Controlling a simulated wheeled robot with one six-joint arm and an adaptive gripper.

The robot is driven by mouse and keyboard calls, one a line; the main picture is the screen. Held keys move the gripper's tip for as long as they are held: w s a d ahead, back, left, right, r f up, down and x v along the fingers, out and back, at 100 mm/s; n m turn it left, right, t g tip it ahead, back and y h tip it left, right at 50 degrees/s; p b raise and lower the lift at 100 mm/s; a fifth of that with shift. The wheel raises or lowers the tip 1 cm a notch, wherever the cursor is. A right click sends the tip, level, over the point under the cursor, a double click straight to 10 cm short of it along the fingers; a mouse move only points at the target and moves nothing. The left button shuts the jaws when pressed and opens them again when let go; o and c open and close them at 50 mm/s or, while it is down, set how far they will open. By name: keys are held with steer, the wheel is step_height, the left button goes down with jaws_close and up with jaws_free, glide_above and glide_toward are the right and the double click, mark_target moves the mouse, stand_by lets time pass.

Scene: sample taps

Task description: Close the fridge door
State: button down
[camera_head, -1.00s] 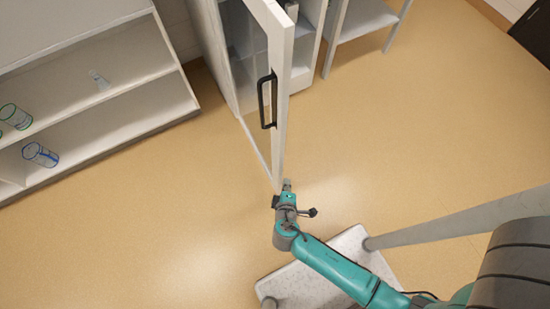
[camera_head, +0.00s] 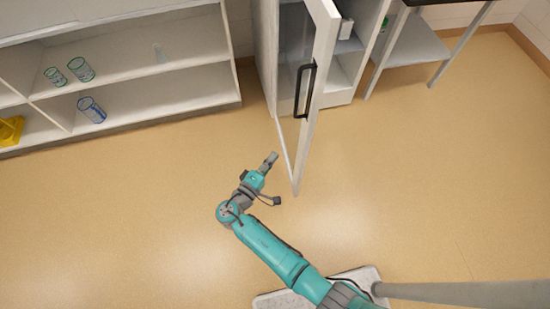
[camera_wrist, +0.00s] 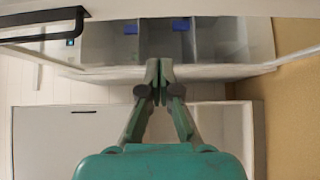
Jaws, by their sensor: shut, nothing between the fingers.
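The fridge (camera_head: 266,60) stands at the top middle of the head view. Its white-framed glass door (camera_head: 313,140) is swung open toward me, with a black bar handle (camera_head: 304,90). My gripper (camera_head: 271,157) is left of the door's near end in the head view, with a small gap visible in the picture. Its fingers (camera_wrist: 160,78) are together and empty in the wrist view. The wrist view also shows the black handle (camera_wrist: 40,34) at upper left, away from the fingers. How far the fingers are from the door in depth I cannot tell.
A white shelf unit (camera_head: 150,102) with several glasses stands at the left. A yellow object (camera_head: 10,130) lies on its lower shelf. A metal-legged table (camera_head: 460,50) stands right of the fridge. The tan floor (camera_head: 430,180) is open at the right and around the door.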

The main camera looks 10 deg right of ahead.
mark_target(301, 133)
steer(key=shift+w+d, duration=0.8)
steer(key=shift+d, duration=0.75)
steer(key=shift+w+d, duration=0.85)
steer(key=shift+d, duration=0.75)
steer(key=shift+w+d, duration=0.8)
steer(key=shift+d, duration=0.75)
